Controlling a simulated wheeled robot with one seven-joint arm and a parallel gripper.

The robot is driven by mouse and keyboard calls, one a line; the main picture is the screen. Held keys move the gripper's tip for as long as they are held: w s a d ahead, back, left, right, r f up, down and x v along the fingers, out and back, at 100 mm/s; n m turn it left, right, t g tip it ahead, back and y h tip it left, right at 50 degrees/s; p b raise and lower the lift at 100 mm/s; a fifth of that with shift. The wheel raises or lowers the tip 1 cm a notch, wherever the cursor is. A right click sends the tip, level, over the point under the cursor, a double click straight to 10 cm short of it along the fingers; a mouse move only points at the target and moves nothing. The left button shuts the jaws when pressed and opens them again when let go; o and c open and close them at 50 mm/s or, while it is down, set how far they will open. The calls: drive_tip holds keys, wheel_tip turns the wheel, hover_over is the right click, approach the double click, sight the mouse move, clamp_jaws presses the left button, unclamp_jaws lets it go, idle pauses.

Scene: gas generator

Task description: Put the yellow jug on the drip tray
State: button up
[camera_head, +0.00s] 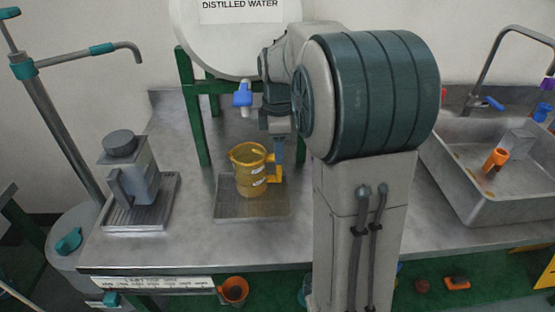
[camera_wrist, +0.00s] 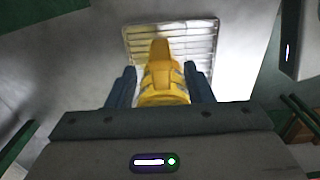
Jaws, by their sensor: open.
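The yellow jug (camera_head: 248,170) is upright on the metal drip tray (camera_head: 228,212), under the blue tap of the distilled water tank. Its handle faces right in the head view. My gripper (camera_head: 277,163) is at the handle side of the jug. In the wrist view, the jug (camera_wrist: 162,85) is between the two dark blue fingers of my gripper (camera_wrist: 160,86), with gaps at the sides. The fingers are open. The drip tray (camera_wrist: 200,45) shows beyond the jug. Contact between fingers and handle is hard to make out.
The blue tap (camera_head: 243,97) hangs just above the jug. A grey canister (camera_head: 130,170) stands on another tray (camera_head: 164,198) at the left. A sink (camera_head: 460,190) with an orange cup (camera_head: 496,158) is at the right. The counter (camera_head: 190,245) in front is clear.

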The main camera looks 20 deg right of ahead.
wheel_tip(320, 180, up, 6)
drive_tip(key=shift+f, duration=0.1)
